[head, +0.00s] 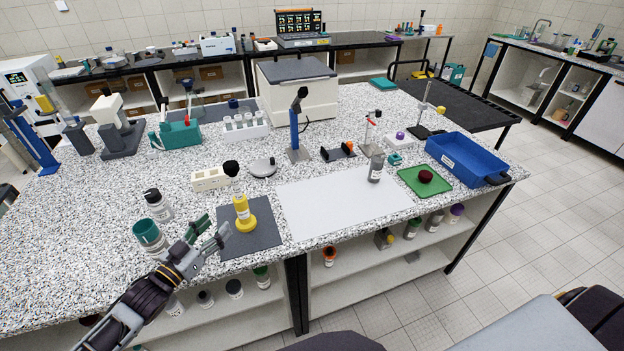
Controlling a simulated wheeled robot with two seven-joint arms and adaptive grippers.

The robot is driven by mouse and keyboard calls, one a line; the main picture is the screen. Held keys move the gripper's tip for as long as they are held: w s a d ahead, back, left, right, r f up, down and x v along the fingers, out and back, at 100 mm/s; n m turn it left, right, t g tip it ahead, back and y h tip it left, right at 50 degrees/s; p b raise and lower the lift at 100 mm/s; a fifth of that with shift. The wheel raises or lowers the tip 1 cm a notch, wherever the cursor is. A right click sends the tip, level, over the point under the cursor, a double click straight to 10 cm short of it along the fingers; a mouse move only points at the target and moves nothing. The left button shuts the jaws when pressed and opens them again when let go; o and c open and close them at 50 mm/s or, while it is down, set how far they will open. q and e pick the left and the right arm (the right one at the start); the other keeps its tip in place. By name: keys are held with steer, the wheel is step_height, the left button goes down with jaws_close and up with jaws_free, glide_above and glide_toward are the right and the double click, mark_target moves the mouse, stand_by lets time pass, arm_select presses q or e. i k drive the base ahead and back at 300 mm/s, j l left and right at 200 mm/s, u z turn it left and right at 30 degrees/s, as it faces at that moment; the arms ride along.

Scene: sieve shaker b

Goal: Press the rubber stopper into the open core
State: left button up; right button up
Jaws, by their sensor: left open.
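A dark red, rounded piece (425,176) that looks like the rubber stopper lies on a green tray (408,181) at the right. A grey labelled cylinder (376,168) stands upright on a white sheet. A yellow, wide-based piece (243,214) with a label stands upright on a dark grey mat (262,239). I cannot tell which of these is the open core, and no opening is clear. My left gripper (214,227) is open and empty at the front edge of the bench, left of the yellow piece and apart from it. My right gripper is not in view.
A teal cup (150,235) and a grey bottle (158,205) stand close left of my left gripper. A blue bin (466,160) is at the right end. A cream block (211,179) lies behind the mat. The white sheet (330,205) is mostly clear.

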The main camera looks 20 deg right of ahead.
mark_target(376, 168)
steer(key=z, duration=1.55)
